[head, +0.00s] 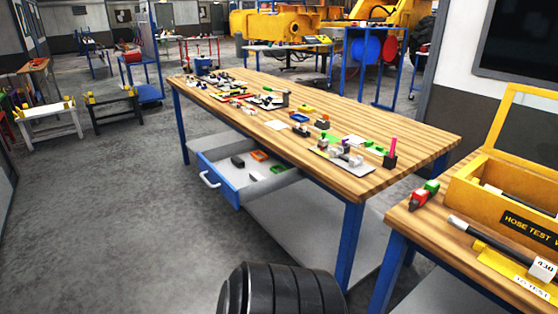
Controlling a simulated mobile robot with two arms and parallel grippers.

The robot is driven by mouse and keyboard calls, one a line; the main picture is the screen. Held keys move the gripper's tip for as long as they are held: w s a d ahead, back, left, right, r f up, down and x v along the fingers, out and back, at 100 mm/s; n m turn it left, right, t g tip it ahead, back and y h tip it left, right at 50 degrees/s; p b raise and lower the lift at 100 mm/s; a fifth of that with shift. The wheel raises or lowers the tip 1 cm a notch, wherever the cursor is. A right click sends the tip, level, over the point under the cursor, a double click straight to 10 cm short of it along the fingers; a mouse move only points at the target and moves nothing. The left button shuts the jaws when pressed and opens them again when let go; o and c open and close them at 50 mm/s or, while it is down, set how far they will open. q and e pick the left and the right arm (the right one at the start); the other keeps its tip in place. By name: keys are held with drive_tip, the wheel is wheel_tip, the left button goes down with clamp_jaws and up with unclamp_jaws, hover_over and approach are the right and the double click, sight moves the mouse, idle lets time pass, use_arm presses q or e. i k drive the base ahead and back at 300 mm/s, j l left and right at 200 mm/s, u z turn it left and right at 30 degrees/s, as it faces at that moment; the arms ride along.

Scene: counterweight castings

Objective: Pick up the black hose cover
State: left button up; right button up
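No part is clearly recognisable as the black hose cover. A black hose with a grey end (482,236) lies on the right-hand wooden bench, in front of a yellow box lettered "HOSE TEST" (508,205). A small black block (237,162) lies in the open drawer of the long bench. A large black ribbed cylinder (283,291) shows at the bottom edge, cut off by the frame; I cannot tell what it is. Neither of my grippers is in view.
The long wooden bench (410,160) holds many small parts and a dark cup with a pink stick (390,158). Its blue-fronted drawer (221,180) sticks out leftward. A red and green tool (424,195) lies on the right bench (412,223). Grey floor at left is clear.

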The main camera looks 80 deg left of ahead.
sight(236, 160)
drive_tip(key=u, duration=3.05)
drive_tip(key=i+z, duration=0.1)
drive_tip(key=z, duration=0.3)
drive_tip(key=i+j+z, duration=0.1)
drive_tip(key=z, duration=0.25)
drive_tip(key=i+j+z, duration=0.15)
drive_tip(key=j, duration=0.2)
drive_tip(key=i+j+z, duration=0.1)
drive_tip(key=i+j, duration=0.15)
drive_tip(key=i+j+z, duration=0.15)
drive_tip(key=j, duration=0.3)
drive_tip(key=i+j+z, duration=0.1)
drive_tip(key=j, duration=0.3)
drive_tip(key=i+j+z, duration=0.15)
drive_tip(key=j, duration=0.25)
drive_tip(key=i, duration=0.05)
